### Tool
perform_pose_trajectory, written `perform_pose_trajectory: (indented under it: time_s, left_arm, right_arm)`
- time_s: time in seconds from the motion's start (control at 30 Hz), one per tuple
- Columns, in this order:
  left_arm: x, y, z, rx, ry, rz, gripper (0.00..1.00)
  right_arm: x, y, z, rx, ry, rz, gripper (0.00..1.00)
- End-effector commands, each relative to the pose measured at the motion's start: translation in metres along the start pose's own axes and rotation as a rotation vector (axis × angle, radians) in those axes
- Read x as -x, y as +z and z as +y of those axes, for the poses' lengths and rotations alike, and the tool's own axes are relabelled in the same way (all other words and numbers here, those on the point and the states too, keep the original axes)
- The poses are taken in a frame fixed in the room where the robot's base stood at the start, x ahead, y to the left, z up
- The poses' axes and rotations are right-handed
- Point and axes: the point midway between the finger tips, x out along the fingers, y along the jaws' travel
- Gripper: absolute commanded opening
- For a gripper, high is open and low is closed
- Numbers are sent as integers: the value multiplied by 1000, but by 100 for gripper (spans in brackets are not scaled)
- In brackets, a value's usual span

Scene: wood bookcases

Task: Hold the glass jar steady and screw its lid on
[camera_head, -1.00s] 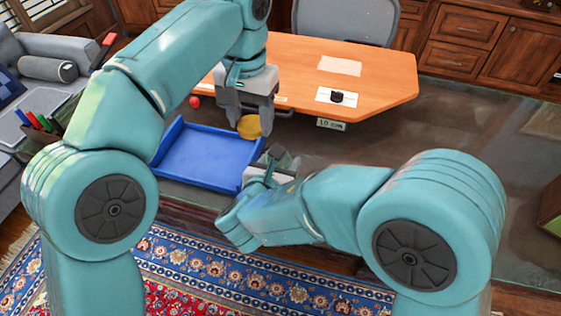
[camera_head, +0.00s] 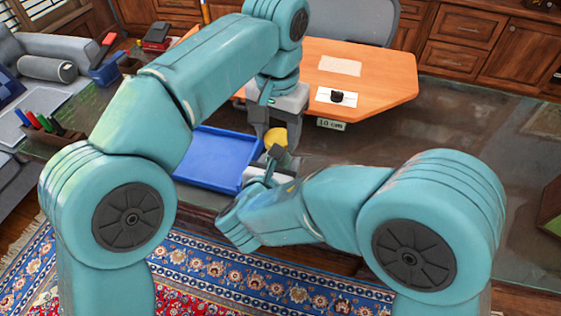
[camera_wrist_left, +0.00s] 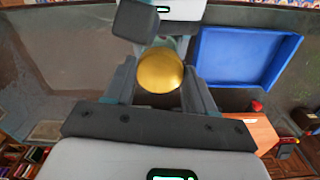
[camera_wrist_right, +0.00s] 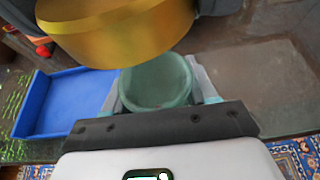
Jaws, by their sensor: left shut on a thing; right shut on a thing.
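The gold lid (camera_head: 276,137) is held in my left gripper (camera_head: 277,142), which points down and is shut on it. The lid's round top fills the space between the fingers in the left wrist view (camera_wrist_left: 160,70). The pale green glass jar (camera_wrist_right: 157,82) is upright with its mouth open, in my right gripper (camera_wrist_right: 157,95), which is shut on it. In the right wrist view the lid (camera_wrist_right: 120,30) hangs above the jar, offset to the left and apart from its rim. In the head view my right gripper (camera_head: 272,165) mostly hides the jar.
A blue tray (camera_head: 212,160) lies on the dark table just left of the grippers. The table to the right is clear.

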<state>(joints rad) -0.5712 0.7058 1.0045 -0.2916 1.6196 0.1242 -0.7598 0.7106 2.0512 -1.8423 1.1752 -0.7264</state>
Motion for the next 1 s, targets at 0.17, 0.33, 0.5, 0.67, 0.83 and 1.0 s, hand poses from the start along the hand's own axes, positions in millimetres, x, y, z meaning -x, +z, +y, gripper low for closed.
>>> perform_pose_trajectory:
  time_s: [0.17, 0.33, 0.5, 0.67, 0.83, 1.0]
  left_arm:
    - [-11, 0, 0, 1, 0, -1, 26]
    - [-12, 0, 0, 2, 0, 1, 26]
    - [-12, 0, 0, 1, -1, 1, 26]
    - [-12, 1, 0, 1, -1, 1, 26]
    - [-12, 1, 0, 1, -1, 0, 26]
    - [-14, 1, 0, 1, -1, 0, 26]
  right_arm:
    - [0, 0, 0, 0, 0, -1, 2]
    - [0, 0, 0, -1, 0, -1, 2]
    - [0, 0, 0, -1, 0, -1, 2]
    - [0, 0, 0, -1, 0, -1, 2]
    - [0, 0, 0, -1, 0, -1, 2]
    - [0, 0, 0, -1, 0, -1, 2]
